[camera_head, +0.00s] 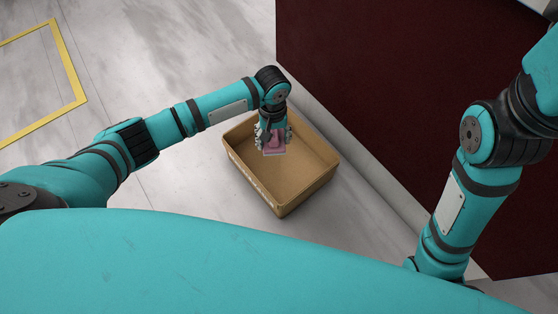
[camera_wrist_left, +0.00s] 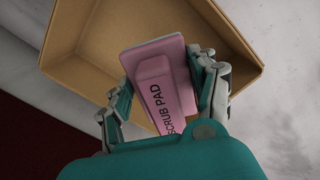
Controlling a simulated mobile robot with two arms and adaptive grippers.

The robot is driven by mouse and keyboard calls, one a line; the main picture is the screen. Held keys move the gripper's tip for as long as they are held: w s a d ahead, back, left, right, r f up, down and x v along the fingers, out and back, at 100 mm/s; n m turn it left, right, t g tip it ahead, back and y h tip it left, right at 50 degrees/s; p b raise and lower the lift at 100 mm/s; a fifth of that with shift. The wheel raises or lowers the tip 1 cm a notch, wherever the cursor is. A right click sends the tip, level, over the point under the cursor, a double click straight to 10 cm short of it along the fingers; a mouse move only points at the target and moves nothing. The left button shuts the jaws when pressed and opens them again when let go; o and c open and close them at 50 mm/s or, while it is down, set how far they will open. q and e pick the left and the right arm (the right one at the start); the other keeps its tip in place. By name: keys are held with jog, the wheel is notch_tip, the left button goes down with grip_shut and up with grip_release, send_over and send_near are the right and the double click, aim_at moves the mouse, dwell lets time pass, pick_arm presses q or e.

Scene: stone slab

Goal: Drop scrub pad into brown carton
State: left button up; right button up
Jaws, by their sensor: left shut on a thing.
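The scrub pad (camera_head: 274,150) is pink and shows over the inside of the brown carton (camera_head: 305,199). In the left wrist view the scrub pad (camera_wrist_left: 153,86) carries the printed words "SCRUB PAD". My left gripper (camera_head: 273,138) is shut on it, and in the left wrist view one finger of the gripper (camera_wrist_left: 163,92) sits on each side of the pad. The carton (camera_wrist_left: 86,77) is open at the top, and no other thing shows inside it. How high the pad is above the carton's floor I cannot tell. My right gripper is outside the views.
The carton stands on a pale stone floor (camera_head: 180,190). A dark red block (camera_head: 400,100) with a grey ledge (camera_head: 375,180) rises close at its right. A yellow line (camera_head: 67,55) marks the floor at the upper left. Floor left of the carton is clear.

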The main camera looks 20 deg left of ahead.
pick_arm(q)
jog(key=shift+f, duration=0.15)
jog(key=o, duration=1.1)
notch_tip(320, 180, up, 12)
jog(key=shift+r, duration=0.1)
